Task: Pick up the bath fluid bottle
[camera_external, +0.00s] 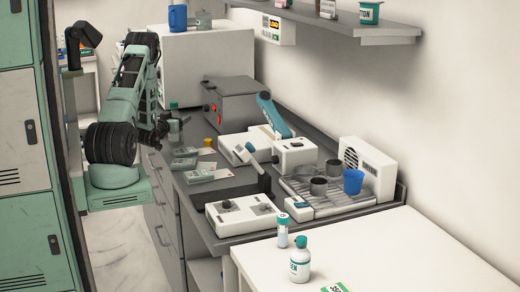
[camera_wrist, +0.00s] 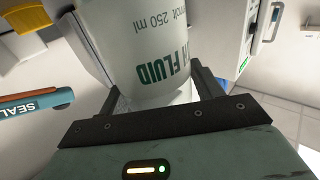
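The bath fluid bottle (camera_wrist: 150,45) is large in the wrist view, white with green lettering that reads "FLUID" and "250 ml". My gripper (camera_wrist: 160,92) has its two dark fingers on either side of the bottle's lower part in that view. The fingers stand well apart with the bottle between them. I cannot tell whether they press on it or a small gap is left. In the external view my gripper (camera_external: 175,122) is at the left end of the grey counter. A green cap (camera_external: 173,105) shows just behind it, and the rest there is hidden.
A grey box with red switches (camera_external: 229,101) stands right of my gripper. Small packs (camera_external: 186,163) lie in front. Another teal-capped bottle (camera_external: 300,262) stands on the white table (camera_external: 400,245).

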